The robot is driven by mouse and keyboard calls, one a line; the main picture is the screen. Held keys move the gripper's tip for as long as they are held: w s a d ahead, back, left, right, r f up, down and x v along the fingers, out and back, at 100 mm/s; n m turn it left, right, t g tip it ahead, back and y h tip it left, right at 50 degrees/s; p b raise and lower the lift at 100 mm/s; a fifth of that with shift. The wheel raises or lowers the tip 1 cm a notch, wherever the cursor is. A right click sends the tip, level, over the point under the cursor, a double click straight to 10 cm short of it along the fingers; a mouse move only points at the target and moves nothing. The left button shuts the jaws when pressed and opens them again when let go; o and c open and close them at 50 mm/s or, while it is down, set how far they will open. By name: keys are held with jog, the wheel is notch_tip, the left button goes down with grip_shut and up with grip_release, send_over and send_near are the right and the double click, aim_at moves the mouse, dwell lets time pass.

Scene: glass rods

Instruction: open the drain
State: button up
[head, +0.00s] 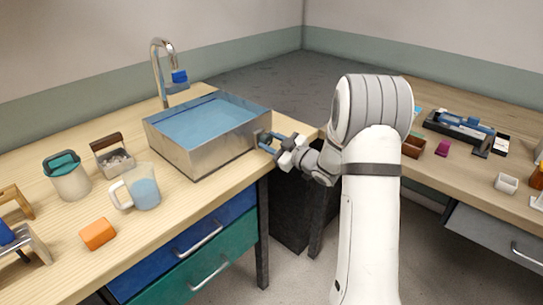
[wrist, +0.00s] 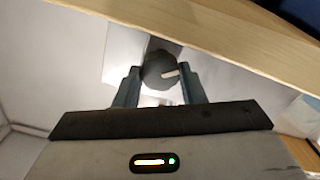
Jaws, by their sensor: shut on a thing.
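A metal basin (head: 178,153) of blue water stands on the left wooden counter. My gripper (head: 268,142) is at the basin's right-hand side wall, reaching in from the right. In the wrist view, a dark round knob (wrist: 158,66) with a pale pointer mark sits between the fingertips of my gripper (wrist: 160,82). The two fingers are shut on the knob, one on each side. The pale mark points to the right in that view. In the head view the knob is mostly hidden by the fingers.
A tap (head: 157,68) with a blue part rises behind the basin. A clear jug (head: 144,188), a lidded canister (head: 70,180), a small bin (head: 115,160) and an orange block (head: 97,234) stand left of it. A second wooden counter (head: 455,175) is on the right.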

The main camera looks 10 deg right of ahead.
jog(key=n+b, duration=0.2)
jog(key=f+n+b, duration=0.1)
jog(key=b, duration=0.2)
jog(key=shift+n+b, duration=0.35)
jog(key=shift+n, duration=0.05)
jog(key=n+b, duration=0.3)
jog(key=b, duration=0.2)
jog(key=shift+a+r, duration=0.1)
jog(key=n+b, duration=0.3)
jog(key=b, duration=0.1)
jog(key=shift+r+n, duration=0.2)
jog(key=shift+n, duration=0.2)
jog(key=shift+r+n+b, duration=0.1)
jog(key=shift+n+b, duration=0.2)
jog(key=shift+b, duration=0.15)
jog(key=o, duration=1)
